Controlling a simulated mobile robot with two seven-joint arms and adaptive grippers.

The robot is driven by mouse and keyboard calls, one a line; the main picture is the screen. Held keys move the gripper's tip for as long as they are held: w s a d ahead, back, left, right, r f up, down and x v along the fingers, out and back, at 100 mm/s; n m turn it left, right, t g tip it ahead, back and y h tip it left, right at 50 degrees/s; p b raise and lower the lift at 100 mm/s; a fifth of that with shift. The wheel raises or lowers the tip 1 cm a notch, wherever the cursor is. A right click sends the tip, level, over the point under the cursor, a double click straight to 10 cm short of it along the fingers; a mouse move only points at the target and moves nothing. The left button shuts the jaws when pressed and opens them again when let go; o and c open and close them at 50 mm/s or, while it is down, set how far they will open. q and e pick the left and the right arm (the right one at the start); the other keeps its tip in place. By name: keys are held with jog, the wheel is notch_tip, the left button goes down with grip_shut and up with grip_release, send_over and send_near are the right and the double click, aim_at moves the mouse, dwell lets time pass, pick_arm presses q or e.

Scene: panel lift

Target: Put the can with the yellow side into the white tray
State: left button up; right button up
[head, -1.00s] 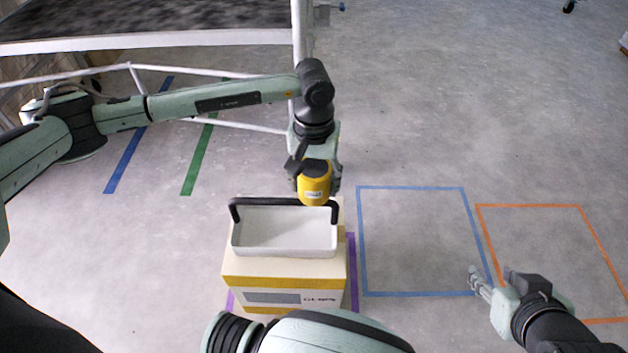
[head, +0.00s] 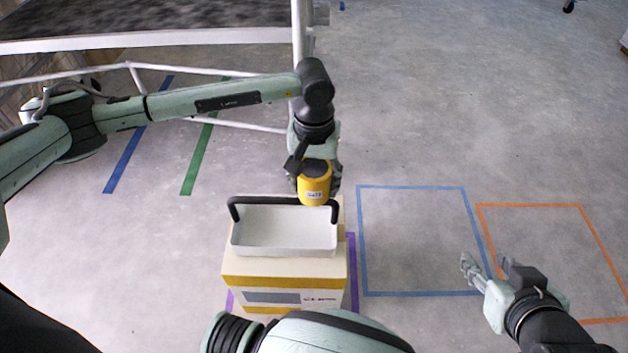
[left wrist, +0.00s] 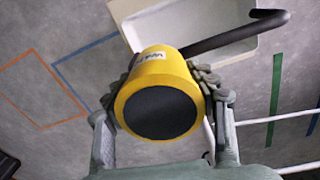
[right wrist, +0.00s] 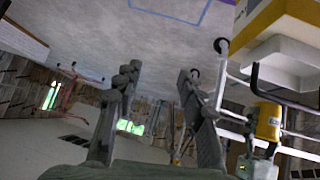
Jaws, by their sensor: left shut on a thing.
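The can with the yellow side (head: 314,187) has a dark end and a small white label. My left gripper (head: 316,180) is shut on it and holds it by the back right corner of the white tray, near the dark handle. In the left wrist view the can (left wrist: 158,95) sits between both fingers (left wrist: 160,90). The white tray (head: 284,248) looks empty and stands on a box. My right gripper (head: 488,268) is open and empty over the floor at the right; its spread fingers show in the right wrist view (right wrist: 158,95).
The cream and yellow box (head: 285,283) under the tray stands on the floor. A dark-topped table with a white frame (head: 150,43) is at the back left. Blue (head: 410,188) and orange (head: 530,206) outlines mark clear floor at the right.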

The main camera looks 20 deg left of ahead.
jog(key=shift+w+a+r+t, duration=0.4)
jog(key=shift+w+r, duration=0.15)
jog(key=shift+r, duration=0.05)
pick_arm(q)
jog(key=o, duration=1.5)
pick_arm(e)
jog(key=shift+s+f, duration=0.1)
